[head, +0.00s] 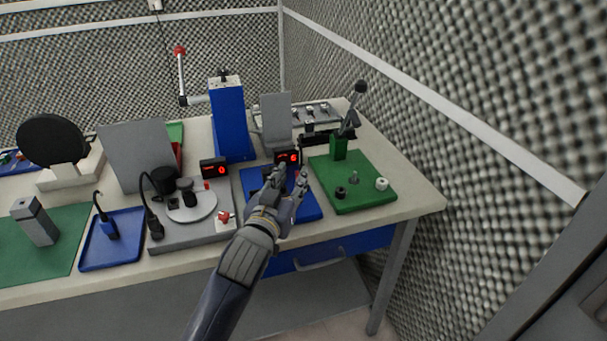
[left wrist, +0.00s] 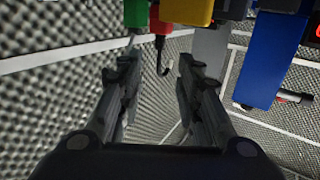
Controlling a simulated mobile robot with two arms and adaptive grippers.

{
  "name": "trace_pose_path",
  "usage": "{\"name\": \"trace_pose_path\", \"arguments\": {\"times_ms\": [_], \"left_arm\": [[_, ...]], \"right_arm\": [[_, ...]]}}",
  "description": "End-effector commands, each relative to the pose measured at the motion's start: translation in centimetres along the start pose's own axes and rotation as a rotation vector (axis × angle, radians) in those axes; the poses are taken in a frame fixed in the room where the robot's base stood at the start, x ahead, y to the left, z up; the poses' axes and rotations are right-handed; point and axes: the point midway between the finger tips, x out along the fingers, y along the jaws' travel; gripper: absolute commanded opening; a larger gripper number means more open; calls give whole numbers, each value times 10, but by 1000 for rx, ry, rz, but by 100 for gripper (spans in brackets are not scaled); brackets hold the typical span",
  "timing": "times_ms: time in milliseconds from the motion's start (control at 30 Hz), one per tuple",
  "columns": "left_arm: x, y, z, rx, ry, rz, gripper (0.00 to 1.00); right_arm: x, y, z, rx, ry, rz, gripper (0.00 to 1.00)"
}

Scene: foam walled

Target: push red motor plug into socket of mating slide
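My left gripper (head: 290,177) is open and empty above the blue tray (head: 310,211) near the table's front right. It also shows in the left wrist view (left wrist: 158,66), with its fingers apart. In that view, which looks upside down, a red block (left wrist: 159,27) with a curled black lead, seemingly the red motor plug, shows beyond the fingertips. A green block (left wrist: 136,12) and a yellow block (left wrist: 187,10) flank it. The gripper hides most of this tray in the head view, so I cannot make out the slide's socket. My right gripper is in neither view.
A green board (head: 362,192) with a lever stands right of the tray. A grey base (head: 172,238) with a round plate stands left. A blue tower (head: 229,125) and a grey panel (head: 276,117) stand behind. Small red displays (head: 214,168) sit nearby. A foam wall closes the right.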

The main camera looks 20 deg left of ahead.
Motion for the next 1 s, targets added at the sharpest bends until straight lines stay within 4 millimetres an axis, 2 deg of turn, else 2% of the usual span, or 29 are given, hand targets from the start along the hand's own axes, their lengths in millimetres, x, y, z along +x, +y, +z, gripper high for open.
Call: {"name": "trace_pose_path", "arguments": {"times_ms": [100, 267, 433, 633, 800, 1000], "left_arm": [[17, 0, -1, 1, 0, 0, 32], [29, 0, -1, 1, 0, 1, 32], [41, 0, -4, 1, 0, 0, 32], [68, 1, -7, 1, 0, 0, 32], [80, 1, -6, 0, 0, 1, 32], [82, 1, -6, 0, 0, 1, 32]], "right_arm": [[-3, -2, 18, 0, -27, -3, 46], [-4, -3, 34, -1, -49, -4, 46], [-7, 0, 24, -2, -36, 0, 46], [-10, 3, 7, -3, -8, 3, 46], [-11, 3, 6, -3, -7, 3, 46], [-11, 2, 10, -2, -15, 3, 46]]}}
